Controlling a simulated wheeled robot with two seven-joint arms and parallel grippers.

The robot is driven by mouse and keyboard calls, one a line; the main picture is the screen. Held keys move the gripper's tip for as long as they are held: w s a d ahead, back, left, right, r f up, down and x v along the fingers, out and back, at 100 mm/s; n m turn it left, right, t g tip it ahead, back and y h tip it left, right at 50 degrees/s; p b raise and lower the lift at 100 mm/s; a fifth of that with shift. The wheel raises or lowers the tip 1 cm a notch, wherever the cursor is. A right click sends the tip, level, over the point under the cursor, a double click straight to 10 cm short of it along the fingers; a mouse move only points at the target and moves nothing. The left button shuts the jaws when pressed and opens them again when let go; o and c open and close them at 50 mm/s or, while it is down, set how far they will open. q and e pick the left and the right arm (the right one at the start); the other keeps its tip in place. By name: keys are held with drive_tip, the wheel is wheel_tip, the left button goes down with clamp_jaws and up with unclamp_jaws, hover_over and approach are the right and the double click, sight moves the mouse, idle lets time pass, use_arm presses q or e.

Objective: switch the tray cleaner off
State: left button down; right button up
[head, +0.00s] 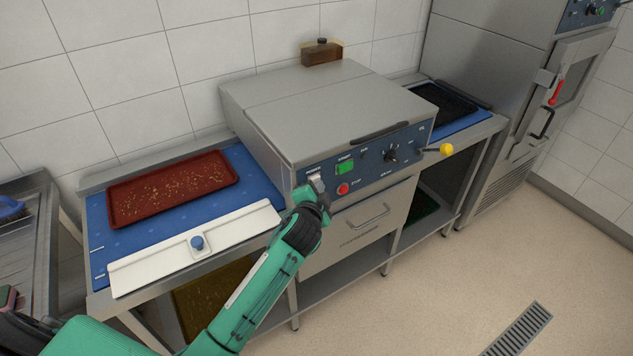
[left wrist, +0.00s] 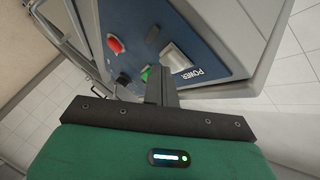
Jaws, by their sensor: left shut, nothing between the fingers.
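The tray cleaner (head: 300,110) is a steel box with a closed lid and a blue control panel (head: 370,160) on its front. The panel has a green button (head: 345,167), a red button (head: 343,188) and a black knob (head: 391,153). My left gripper (head: 316,184) is shut and empty at the panel's left end, by the power label. In the left wrist view, a pale power switch (left wrist: 179,59) shows beside the word POWER, just beyond the shut fingers (left wrist: 160,84). I cannot tell whether the fingers touch it or which way it is set. My right gripper is not in view.
A red-brown tray (head: 172,188) with crumbs lies on the blue-topped table at left, behind a white bar (head: 198,247). A yellow-ended lever (head: 446,150) sticks out at the panel's right. A dark tray (head: 443,100) lies beyond it. The floor at right is clear.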

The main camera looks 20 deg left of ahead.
use_arm(q)
drive_tip(key=shift+s+d, duration=0.95)
drive_tip(key=shift+d, duration=0.25)
drive_tip(key=shift+s+d, duration=0.9)
drive_tip(key=shift+d, duration=0.25)
